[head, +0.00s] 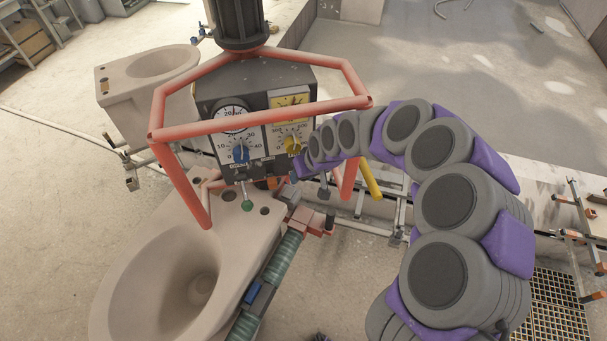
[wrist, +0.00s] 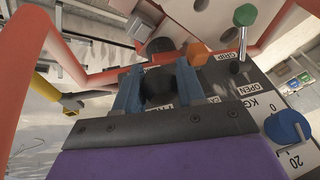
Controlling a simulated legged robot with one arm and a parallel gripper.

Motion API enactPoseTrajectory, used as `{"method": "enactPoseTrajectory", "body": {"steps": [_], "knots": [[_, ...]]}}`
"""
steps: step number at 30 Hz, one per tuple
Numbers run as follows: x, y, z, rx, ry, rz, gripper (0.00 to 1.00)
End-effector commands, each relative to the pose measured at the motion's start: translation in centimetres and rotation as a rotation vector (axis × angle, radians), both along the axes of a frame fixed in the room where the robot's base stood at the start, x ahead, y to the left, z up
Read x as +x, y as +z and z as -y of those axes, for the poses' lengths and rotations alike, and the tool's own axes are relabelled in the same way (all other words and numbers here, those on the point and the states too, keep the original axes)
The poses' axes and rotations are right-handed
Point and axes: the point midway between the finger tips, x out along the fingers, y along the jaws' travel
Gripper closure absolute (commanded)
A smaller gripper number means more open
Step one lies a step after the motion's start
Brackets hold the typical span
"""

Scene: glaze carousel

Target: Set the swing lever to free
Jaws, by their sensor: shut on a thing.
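The dark control box (head: 210,95) sits inside a red tube frame on a toilet bowl. In the wrist view, my gripper (wrist: 155,88) has its two blue fingers closed on a black knob (wrist: 158,88) by the box's face, which I take for the swing lever's. The labels beside it are partly hidden, so its setting is not readable. In the head view, my gripper (head: 297,170) is at the box's lower right edge, mostly hidden by my arm. A green-tipped lever (wrist: 245,15), beside GRIP and OPEN labels, stands apart; it also shows in the head view (head: 247,205).
The red frame (head: 260,112) surrounds the box closely. A blue dial knob (head: 239,152) and a yellow one (head: 292,144) are on its face. An orange block (wrist: 197,52) is near my fingers. A yellow tube (head: 369,180) hangs at the right. Another toilet (head: 125,105) stands behind.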

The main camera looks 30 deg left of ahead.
Motion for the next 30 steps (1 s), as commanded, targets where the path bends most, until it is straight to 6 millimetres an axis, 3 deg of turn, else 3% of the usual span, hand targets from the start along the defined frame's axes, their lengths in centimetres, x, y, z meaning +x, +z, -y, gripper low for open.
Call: {"method": "enactPoseTrajectory", "body": {"steps": [2,3,10,20,26,30], "knots": [[0.3,0.3,-0.1,0.006,-0.003,0.008,1.00],[0.2,0.3,-0.1,0.005,-0.003,0.007,0.57],[0.1,0.2,-0.1,0.003,-0.001,0.006,0.36],[0.0,0.6,0.5,0.005,-0.002,0.005,0.36],[0.0,3.1,1.0,0.003,-0.001,0.008,0.36],[-0.5,2.6,3.6,0.000,-0.002,0.002,0.36]]}}
